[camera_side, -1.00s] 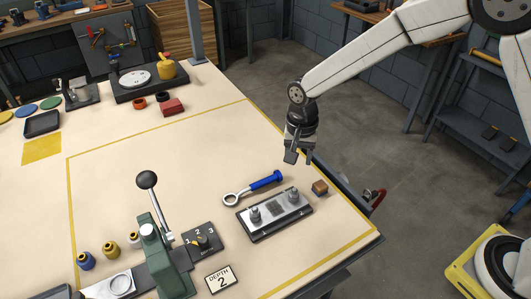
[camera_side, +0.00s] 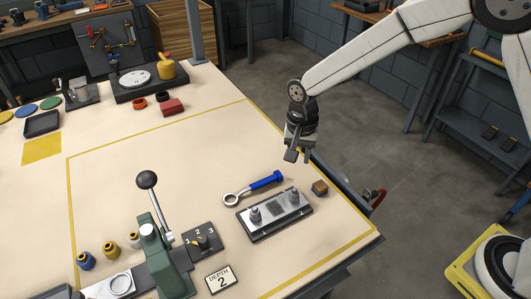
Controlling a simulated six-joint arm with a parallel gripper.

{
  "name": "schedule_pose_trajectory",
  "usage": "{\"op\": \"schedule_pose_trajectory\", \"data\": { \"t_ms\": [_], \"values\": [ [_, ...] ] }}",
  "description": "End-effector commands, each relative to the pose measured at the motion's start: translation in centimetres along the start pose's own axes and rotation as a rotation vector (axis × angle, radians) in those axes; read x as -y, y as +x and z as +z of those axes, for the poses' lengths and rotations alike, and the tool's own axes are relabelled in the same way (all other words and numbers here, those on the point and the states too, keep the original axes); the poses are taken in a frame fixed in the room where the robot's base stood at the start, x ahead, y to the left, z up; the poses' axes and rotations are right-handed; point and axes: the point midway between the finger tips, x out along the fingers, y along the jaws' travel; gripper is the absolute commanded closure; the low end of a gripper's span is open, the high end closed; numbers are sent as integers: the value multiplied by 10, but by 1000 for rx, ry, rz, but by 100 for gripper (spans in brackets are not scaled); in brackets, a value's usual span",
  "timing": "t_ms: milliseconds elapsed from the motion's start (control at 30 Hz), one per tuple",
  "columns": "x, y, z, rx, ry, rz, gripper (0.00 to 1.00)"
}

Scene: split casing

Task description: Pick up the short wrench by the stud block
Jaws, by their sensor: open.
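The short wrench (camera_side: 254,188) lies on the table just behind the stud block, with a blue handle to the right and a silver ring end to the left. The stud block (camera_side: 275,215) is a dark base with a metal top plate and two upright studs. My gripper (camera_side: 298,157) hangs above the table's right edge, up and to the right of the wrench. It points down, is open and empty, and is apart from the wrench.
A small brown block (camera_side: 320,187) sits right of the stud block. A green lever press (camera_side: 154,250) with a tall black-knobbed lever stands to the left, beside a numbered dial plate (camera_side: 203,241) and a "DEPTH 2" card (camera_side: 220,280). The table behind the wrench is clear.

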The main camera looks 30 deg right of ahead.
Motion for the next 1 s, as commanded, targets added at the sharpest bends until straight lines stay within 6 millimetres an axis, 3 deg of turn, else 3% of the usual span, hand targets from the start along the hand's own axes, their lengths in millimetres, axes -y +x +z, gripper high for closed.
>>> {"op": "schedule_pose_trajectory", "data": {
  "t_ms": [367,1000],
  "values": [
    [15,15,-8,-24,137,-17,59],
    [81,84,-36,-87,804,-167,59]
  ]
}}
